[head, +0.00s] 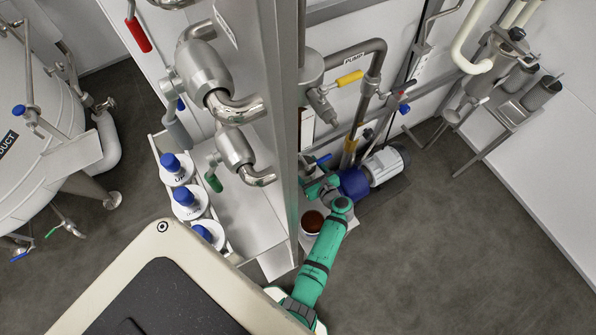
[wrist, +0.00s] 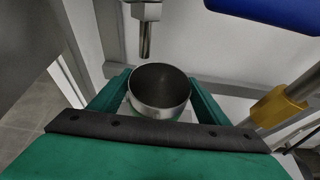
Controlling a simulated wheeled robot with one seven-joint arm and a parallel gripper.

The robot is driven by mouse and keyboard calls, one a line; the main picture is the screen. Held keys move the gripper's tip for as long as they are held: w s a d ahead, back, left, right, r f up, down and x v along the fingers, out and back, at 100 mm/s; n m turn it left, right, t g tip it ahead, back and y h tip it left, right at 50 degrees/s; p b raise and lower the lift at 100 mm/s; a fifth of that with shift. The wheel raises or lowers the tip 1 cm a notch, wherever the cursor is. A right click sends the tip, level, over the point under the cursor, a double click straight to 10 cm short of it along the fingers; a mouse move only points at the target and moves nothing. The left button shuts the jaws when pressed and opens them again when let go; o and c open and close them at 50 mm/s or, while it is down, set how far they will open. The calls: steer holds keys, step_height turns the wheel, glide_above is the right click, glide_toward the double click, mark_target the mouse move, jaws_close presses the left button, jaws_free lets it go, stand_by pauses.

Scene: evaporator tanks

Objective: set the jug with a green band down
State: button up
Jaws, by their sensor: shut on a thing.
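In the wrist view a steel jug (wrist: 160,90) stands between the two green fingers of my gripper (wrist: 158,84), which is shut on it. The jug's round mouth faces the camera and its inside looks dark grey. A little green shows low on its side, but I cannot tell the band from the gripper. The jug's underside is hidden, so I cannot tell whether it touches a surface. In the head view my gripper (head: 324,186) is beside the steel frame, partly hidden, and the jug cannot be made out there.
A metal spout (wrist: 146,38) hangs just beyond the jug's rim. A yellow-sleeved pipe (wrist: 277,107) is at right. In the head view, a brown-topped round container (head: 312,221) is beside my arm, a blue pump (head: 354,184) is close by, and white bottles (head: 187,202) stand left.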

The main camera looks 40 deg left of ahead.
steer(key=shift+s+a+f, duration=0.3)
steer(key=shift+a+f, duration=0.05)
steer(key=shift+f, duration=0.2)
steer(key=shift+s+a+f, duration=0.35)
steer(key=shift+f, duration=0.25)
steer(key=shift+s+a+f, duration=0.3)
steer(key=shift+a+f, duration=0.05)
steer(key=shift+f, duration=0.2)
steer(key=o, duration=1.7)
steer(key=shift+f, duration=0.1)
steer(key=v, duration=1.2)
